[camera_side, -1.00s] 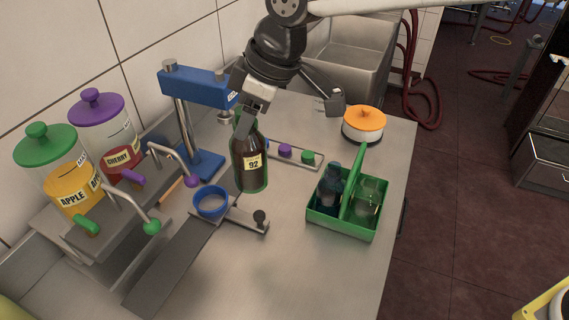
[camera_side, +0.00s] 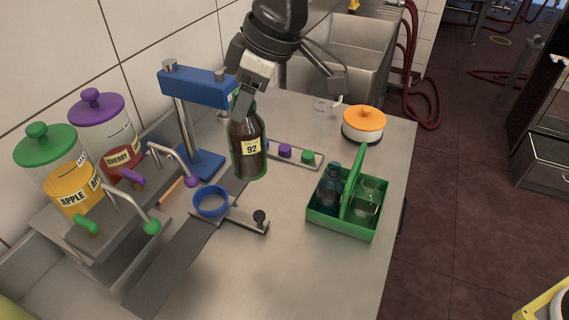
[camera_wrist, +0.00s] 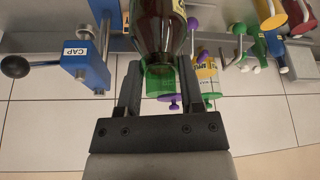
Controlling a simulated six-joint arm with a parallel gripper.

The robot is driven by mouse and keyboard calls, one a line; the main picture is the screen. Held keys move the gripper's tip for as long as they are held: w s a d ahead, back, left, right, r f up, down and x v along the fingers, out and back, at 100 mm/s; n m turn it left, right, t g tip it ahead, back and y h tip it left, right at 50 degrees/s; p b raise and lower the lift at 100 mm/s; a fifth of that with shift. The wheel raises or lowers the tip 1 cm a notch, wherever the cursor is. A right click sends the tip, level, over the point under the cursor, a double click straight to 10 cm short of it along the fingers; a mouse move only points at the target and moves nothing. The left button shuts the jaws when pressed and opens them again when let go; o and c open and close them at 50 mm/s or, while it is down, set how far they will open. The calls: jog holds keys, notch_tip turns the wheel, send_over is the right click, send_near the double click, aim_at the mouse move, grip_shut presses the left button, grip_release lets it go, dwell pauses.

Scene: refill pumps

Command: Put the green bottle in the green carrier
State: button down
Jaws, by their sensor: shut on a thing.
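The bottle (camera_side: 249,150) is dark brown with green edges and a yellow label reading 92. My gripper (camera_side: 244,104) is shut on its green top and holds it nearly upright above the counter. In the wrist view the bottle (camera_wrist: 160,28) sits between my fingers (camera_wrist: 159,82), with its green top toward the palm. The green carrier (camera_side: 333,225) stands at the right of the counter, to the right of and below the bottle in the side view. It has a tall middle handle; a dark blue bottle (camera_side: 329,190) is in its left part and a clear glass bottle (camera_side: 368,200) in its right.
A blue press (camera_side: 196,88) stands left of the bottle. A blue ring holder (camera_side: 211,203) is in front. A cap rail (camera_side: 285,152) with purple and green caps lies behind. An orange-lidded pot (camera_side: 363,123) stands behind the carrier. Pump jars (camera_side: 70,190) are at left.

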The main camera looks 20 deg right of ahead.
notch_tip(320, 180, up, 2)
jog(key=shift+r, duration=1)
jog(key=d+m+t+h, duration=0.15)
jog(key=d+m, duration=0.25)
jog(key=d, duration=2.3)
notch_tip(320, 180, down, 16)
jog(key=shift+w+d+m, duration=0.15)
jog(key=shift+w+m, duration=0.1)
jog(key=shift+m, duration=0.05)
jog(key=shift+f+y, duration=0.15)
jog(key=shift+y, duration=0.1)
jog(key=shift+f, duration=1.5)
